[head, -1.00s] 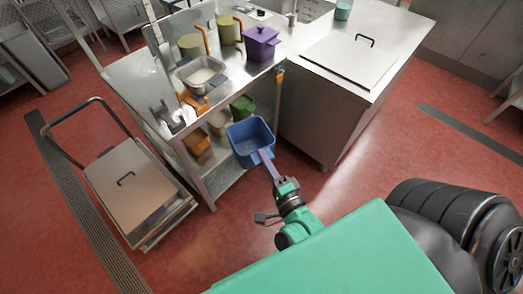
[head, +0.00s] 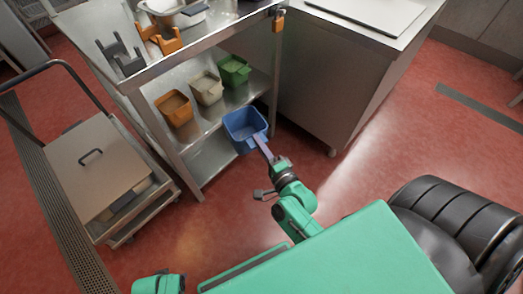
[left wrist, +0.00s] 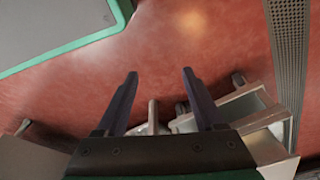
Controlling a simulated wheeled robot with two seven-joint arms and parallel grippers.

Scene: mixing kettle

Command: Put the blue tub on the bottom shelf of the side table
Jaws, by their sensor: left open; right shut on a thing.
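The blue tub (head: 238,134) is an open box held upright at the front of the side table (head: 172,150), below the middle shelf's height. My right gripper (head: 264,150) is shut on the tub's near side. The bottom shelf (head: 207,160) shows bare to the left of the tub. The tub hides part of it, and I cannot tell whether they touch. My left gripper (left wrist: 159,74) is open and empty above the red floor in the left wrist view. Only part of my left arm shows in the head view.
An orange tub (head: 175,108), a beige tub (head: 207,88) and a green tub (head: 234,70) stand on the middle shelf. The table's front right leg (head: 275,75) is close to the blue tub. A cabinet (head: 335,80) stands right, a cart (head: 95,170) left. Red floor between is clear.

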